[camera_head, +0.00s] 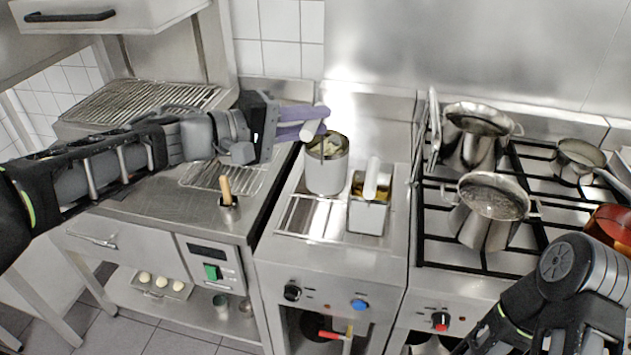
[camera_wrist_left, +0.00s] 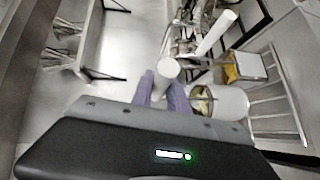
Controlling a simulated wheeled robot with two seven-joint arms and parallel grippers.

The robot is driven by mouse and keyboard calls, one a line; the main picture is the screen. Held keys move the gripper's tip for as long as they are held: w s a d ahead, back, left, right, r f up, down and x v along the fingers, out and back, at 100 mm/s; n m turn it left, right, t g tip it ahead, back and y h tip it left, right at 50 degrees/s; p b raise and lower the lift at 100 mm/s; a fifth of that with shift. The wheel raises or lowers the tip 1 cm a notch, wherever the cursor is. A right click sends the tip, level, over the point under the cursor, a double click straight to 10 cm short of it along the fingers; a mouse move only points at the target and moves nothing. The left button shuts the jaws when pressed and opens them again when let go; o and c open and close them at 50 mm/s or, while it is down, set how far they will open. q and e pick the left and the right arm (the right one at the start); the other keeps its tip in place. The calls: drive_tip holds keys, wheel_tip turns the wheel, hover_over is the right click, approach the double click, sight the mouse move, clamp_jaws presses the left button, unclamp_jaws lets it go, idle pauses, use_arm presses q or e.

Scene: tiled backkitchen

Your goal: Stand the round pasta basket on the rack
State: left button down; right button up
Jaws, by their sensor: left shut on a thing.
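The round pasta basket (camera_head: 326,172) is a pale metal cylinder with food inside, at the pasta cooker in the middle of the head view. It also shows in the left wrist view (camera_wrist_left: 228,103). My left gripper (camera_head: 312,122) comes in from the left, with its purple fingers shut on the basket's white handle (camera_wrist_left: 168,70). The basket hangs or stands upright below and beside the fingers; I cannot tell whether its base touches the cooker. A wire rack (camera_head: 205,177) lies on the steel counter to the left and looks empty. My right gripper is out of view; only its arm shows.
A square basket (camera_head: 367,217) with a white handle stands right beside the round one. Steel pots (camera_head: 487,228) stand on the stove at right. A wooden-handled tool (camera_head: 226,190) stands upright near the wire rack. A larger grill rack (camera_head: 140,102) lies at the back left.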

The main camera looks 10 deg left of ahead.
use_arm(q)
wheel_tip(320, 180, down, 5)
drive_tip(key=shift+f+b, duration=0.2)
drive_tip(key=shift+b, duration=0.3)
drive_tip(key=shift+f, duration=0.1)
wheel_tip(320, 180, down, 5)
drive_tip(key=shift+b, duration=0.7)
drive_tip(key=c, duration=1.3)
unclamp_jaws()
drive_tip(key=shift+f, duration=0.2)
